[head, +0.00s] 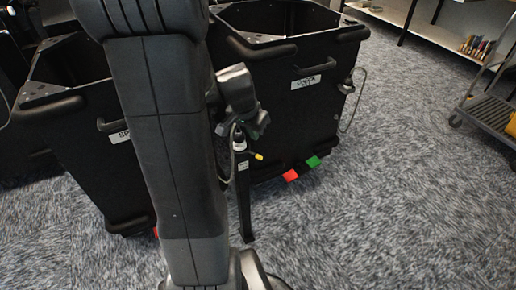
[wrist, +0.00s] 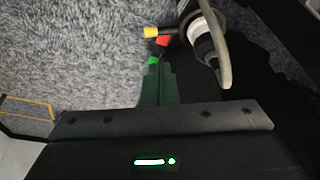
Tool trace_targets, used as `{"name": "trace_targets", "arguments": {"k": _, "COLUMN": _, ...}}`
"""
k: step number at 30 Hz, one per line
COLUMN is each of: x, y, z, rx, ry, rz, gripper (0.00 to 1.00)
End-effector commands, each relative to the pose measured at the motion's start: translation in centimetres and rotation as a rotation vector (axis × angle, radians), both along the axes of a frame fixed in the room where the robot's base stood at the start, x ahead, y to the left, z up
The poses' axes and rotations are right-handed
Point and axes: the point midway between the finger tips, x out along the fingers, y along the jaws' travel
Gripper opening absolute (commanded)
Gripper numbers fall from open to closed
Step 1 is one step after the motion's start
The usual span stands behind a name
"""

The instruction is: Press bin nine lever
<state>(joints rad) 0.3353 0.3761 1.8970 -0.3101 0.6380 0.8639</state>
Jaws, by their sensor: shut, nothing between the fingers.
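My gripper (head: 261,124) is partly hidden behind my arm in the head view, in front of the right black bin (head: 315,112). In the wrist view my gripper (wrist: 158,68) has its dark green fingers shut together and empty. The bin's label (head: 306,82) is too blurred to read, so bin nine cannot be confirmed.
Another black bin (head: 70,75) stands at left. A cart (head: 490,113) is at right. Carpet (head: 400,190) is clear between.

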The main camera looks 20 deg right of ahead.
Motion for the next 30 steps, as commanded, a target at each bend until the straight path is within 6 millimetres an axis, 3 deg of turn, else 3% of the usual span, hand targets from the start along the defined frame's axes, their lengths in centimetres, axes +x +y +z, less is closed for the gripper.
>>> {"name": "trace_targets", "arguments": {"k": 8, "x": 0.1, "y": -0.2, "z": -0.9, "rx": 0.0, "ry": 0.002, "rz": 0.001, "gripper": 0.0}}
{"name": "trace_targets", "arguments": {"k": 21, "x": 1.3, "y": -2.0, "z": -7.9, "rx": 0.003, "ry": 0.003, "rz": 0.001, "gripper": 0.0}}
{"name": "trace_targets", "arguments": {"k": 30, "x": 1.7, "y": -2.5, "z": -9.5, "rx": 0.001, "ry": 0.0, "rz": 0.002, "gripper": 0.0}}
